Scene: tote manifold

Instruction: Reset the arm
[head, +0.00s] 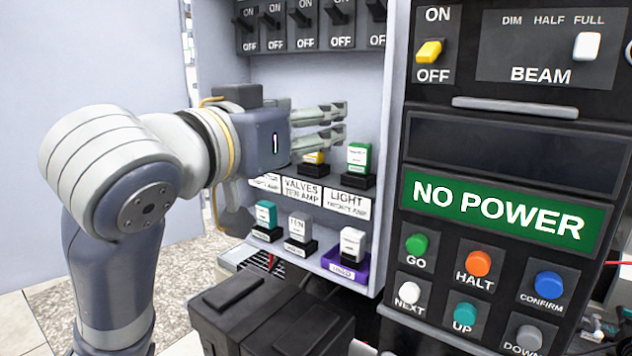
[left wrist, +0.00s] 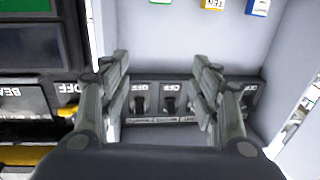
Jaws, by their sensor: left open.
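My left arm comes in from the left in the head view. My left gripper (head: 338,124) is inside the open cabinet, in front of its back wall and above the fuse shelf. Its fingers point right, spread apart, with nothing between them. In the left wrist view my left gripper (left wrist: 160,75) also shows open and empty, with a row of black OFF switches (left wrist: 168,104) beyond its fingers. A green fuse (head: 359,156) stands on the LIGHT position below the fingers. A yellow fuse (head: 314,157) on the VALVES position is partly hidden by the gripper. My right gripper is not in view.
Below stand a teal fuse (head: 266,214), a grey fuse (head: 299,227) and a white fuse (head: 352,243) in a purple holder (head: 345,268). The control panel's NO POWER display (head: 498,213) is right of the cabinet. A row of OFF switches (head: 303,17) is above.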

